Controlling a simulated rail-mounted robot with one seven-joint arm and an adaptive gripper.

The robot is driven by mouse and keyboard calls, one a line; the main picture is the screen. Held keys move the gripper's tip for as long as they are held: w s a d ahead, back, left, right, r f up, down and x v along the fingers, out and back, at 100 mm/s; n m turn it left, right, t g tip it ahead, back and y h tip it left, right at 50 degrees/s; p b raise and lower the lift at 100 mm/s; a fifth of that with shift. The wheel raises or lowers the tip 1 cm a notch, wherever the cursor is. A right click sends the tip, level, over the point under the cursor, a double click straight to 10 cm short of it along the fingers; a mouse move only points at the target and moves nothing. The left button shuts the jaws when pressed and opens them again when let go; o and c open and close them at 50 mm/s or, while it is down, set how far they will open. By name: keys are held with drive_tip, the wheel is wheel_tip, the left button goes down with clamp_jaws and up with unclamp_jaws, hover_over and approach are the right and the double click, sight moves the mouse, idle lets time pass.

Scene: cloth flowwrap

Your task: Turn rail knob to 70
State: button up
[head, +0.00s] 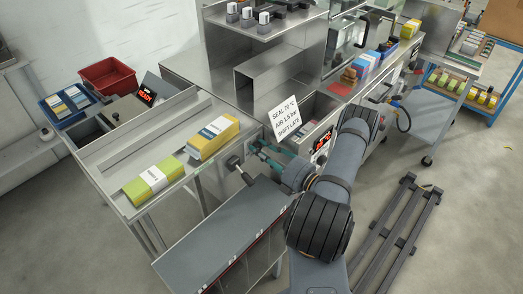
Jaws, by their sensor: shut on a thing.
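My gripper (264,152) reaches in from the right, at the front edge of the packing machine's table, beneath the paper sign. Its teal fingers are shut on the rail knob, which is mostly hidden by the fingers and too small to read. A dark round knob on a short metal shaft (235,162) sticks out just left of the fingers, apart from them. No scale or pointer for the rail setting can be read from here. The sign (287,117) reads SEAL 70 °C, AIR 1.5 BAR, SHIFT LATE.
A green pack (153,181) and a yellow pack (213,137) lie on the infeed table (120,152). A red bin (108,76) stands at the back left.

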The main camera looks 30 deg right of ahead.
drive_tip(key=o, duration=1.1)
drive_tip(key=shift+s+a, duration=0.1)
drive_tip(key=shift+a, duration=0.2)
drive_tip(key=shift+c, duration=0.2)
drive_tip(key=shift+o, duration=0.5)
drive_tip(key=shift+d, duration=0.1)
drive_tip(key=v, duration=1.2)
drive_tip(key=x, duration=1.2)
drive_tip(key=shift+m, duration=0.3)
